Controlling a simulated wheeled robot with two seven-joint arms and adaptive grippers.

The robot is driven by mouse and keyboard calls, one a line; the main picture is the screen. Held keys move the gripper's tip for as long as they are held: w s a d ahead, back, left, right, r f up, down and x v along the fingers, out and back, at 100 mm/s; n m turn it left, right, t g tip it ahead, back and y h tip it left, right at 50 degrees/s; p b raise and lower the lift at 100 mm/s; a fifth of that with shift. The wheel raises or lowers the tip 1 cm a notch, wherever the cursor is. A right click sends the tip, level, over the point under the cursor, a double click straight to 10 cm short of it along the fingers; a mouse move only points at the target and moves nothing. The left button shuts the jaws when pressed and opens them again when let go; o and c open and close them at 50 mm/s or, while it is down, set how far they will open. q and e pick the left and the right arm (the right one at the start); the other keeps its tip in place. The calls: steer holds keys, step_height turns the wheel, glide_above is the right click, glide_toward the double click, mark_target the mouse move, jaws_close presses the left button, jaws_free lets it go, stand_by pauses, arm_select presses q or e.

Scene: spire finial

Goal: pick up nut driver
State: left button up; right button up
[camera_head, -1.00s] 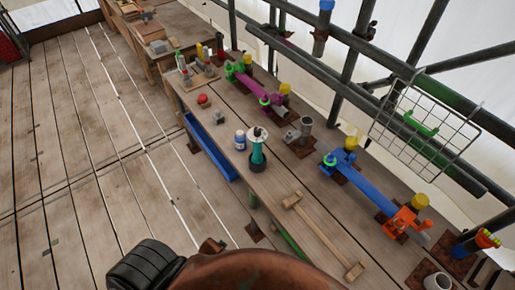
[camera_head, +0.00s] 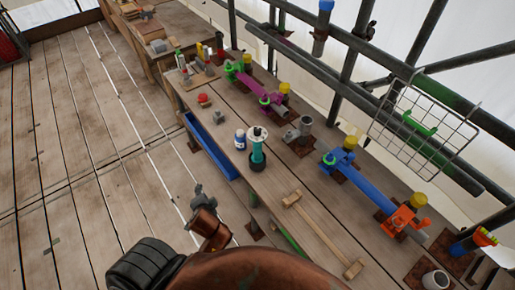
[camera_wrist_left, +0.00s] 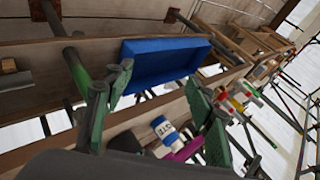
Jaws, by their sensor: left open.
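I cannot tell for sure which item is the nut driver. Small coloured handles (camera_head: 485,238) stand in a dark blue holder at the far right. Other small upright items (camera_head: 181,60) stand at the bench's far end. A teal upright piece with a white disc (camera_head: 257,150) stands mid-bench beside a white-and-blue bottle (camera_head: 240,140). My left gripper (camera_head: 199,191) is over the floor, left of the bench edge. In the left wrist view, its green fingers (camera_wrist_left: 163,95) are spread and empty, with the bottle (camera_wrist_left: 164,129) visible beyond them. My right gripper is out of view.
A blue tray (camera_head: 207,146) hangs along the bench's near side. A wire basket (camera_head: 425,125) and scaffold poles stand behind. The floor left is open.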

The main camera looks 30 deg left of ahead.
mark_target(257, 148)
arm_select(q)
steer(key=w+a+r+m+t+y, duration=0.2)
steer(key=w+r+m+t+y, duration=0.25)
steer(key=w+r+m, duration=0.5)
steer(key=w+d+m+t+h, duration=0.1)
steer(key=w+d+m+t, duration=0.1)
steer(key=w+d+m, duration=0.2)
steer(key=w+d+m+t+h, duration=0.1)
steer(key=w+d+m, duration=0.2)
steer(key=m, duration=0.4)
steer(key=w+d+m+t+h, duration=0.2)
steer(key=w+d+m, duration=0.2)
steer(key=d+m, duration=0.1)
steer(key=shift+w+d+f+m+t, duration=0.3)
steer(key=shift+d+f+m+t, duration=0.05)
steer(key=shift+m, duration=0.2)
steer(key=x, duration=0.5)
steer(key=p+x, duration=0.1)
steer(key=x, duration=0.1)
steer(key=shift+w+d+r, duration=0.2)
steer(key=shift+w+r, duration=0.1)
steer(key=shift+c, duration=0.3)
jaws_close()
